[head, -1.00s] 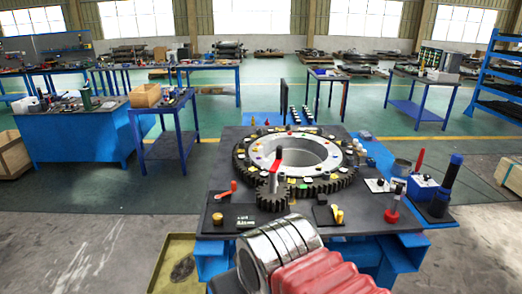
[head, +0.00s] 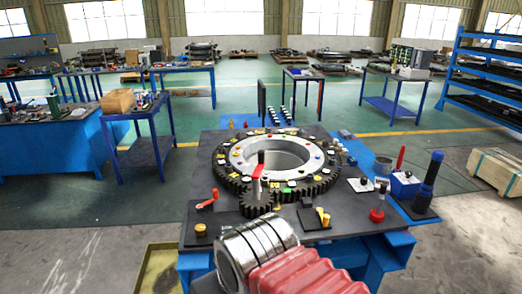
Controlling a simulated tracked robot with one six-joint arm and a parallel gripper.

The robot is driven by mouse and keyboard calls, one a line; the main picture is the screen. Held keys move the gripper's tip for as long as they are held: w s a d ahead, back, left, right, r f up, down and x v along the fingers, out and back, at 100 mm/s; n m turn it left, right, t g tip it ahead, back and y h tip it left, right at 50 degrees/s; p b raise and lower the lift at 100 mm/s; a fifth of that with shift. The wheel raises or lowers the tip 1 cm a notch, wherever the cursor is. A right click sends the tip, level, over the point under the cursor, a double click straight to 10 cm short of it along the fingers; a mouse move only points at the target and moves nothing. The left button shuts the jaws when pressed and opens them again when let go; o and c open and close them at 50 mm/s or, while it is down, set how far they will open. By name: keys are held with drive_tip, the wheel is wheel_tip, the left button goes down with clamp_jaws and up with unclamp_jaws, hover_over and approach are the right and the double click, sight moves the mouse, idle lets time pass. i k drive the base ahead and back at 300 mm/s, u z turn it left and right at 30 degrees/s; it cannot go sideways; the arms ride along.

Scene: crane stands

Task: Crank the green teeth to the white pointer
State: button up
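A large dark toothed ring gear (head: 226,181) with a pale inner ring lies flat on a dark-topped stand (head: 340,215). Small coloured marks sit around it, some of them green, yellow, red and white. I cannot tell for sure which teeth are green or which piece is the white pointer. A small dark gear (head: 257,205) stands at the ring's near edge. Above it is a crank with a red arm (head: 257,173) and a black knob (head: 261,157). My gripper is not in view; only silver and red parts of my arm show at the bottom.
On the stand are an orange-red lever (head: 207,199), a yellow piece (head: 323,216), a red-knobbed post (head: 378,214) and a tall blue-black cylinder (head: 430,180). A wooden crate (head: 497,173) is on the floor at right. Bare floor lies left of the stand.

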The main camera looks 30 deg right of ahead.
sight(253, 203)
drive_tip(key=i, duration=0.85)
drive_tip(key=u, duration=0.05)
